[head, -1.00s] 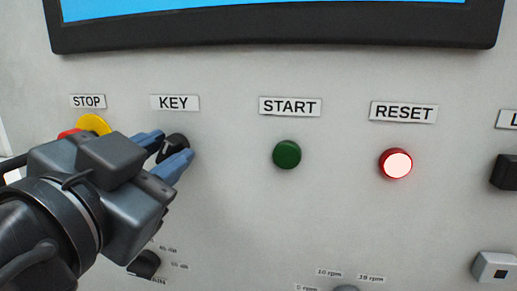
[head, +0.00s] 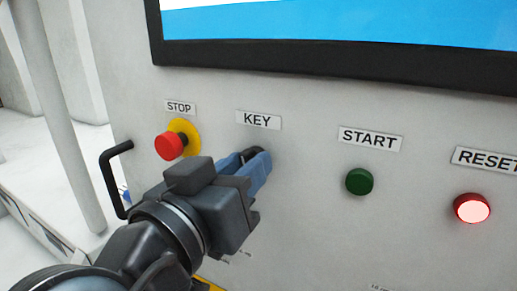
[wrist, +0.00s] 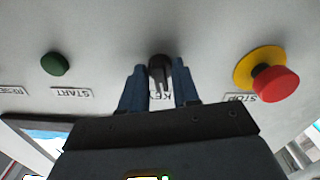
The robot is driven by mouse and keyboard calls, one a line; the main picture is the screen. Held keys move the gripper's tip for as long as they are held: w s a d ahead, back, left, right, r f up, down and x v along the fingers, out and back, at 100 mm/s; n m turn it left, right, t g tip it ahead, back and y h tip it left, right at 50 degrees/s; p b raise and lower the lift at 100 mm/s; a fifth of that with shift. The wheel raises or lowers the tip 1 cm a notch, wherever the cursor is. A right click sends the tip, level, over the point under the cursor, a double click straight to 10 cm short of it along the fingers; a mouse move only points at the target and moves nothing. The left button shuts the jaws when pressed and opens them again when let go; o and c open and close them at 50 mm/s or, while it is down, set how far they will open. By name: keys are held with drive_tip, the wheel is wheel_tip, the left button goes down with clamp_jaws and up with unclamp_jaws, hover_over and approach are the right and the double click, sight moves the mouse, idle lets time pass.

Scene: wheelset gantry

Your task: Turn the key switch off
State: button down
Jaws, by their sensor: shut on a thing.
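The key switch (head: 250,154) is a black knob on the grey panel, below the KEY label (head: 258,120). In the head view it is mostly hidden behind my blue fingers. My gripper (head: 257,165) has its two fingers on either side of the knob and is shut on it. In the wrist view, which is upside down, the key switch (wrist: 159,68) shows between the fingertips (wrist: 159,82). The knob's exact angle is hard to tell.
The red STOP button (head: 170,145) on its yellow collar is close to the left. The green START button (head: 359,181) and lit RESET button (head: 472,208) are to the right. A screen (head: 340,40) is above. A black handle (head: 112,180) sticks out at the panel's left edge.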

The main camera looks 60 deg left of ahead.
drive_tip(key=shift+n+p, duration=1.15)
drive_tip(key=shift+n, duration=0.45)
drive_tip(key=c, duration=1.1)
unclamp_jaws()
drive_tip(key=shift+b+v, duration=0.45)
drive_tip(key=shift+v, duration=3.45)
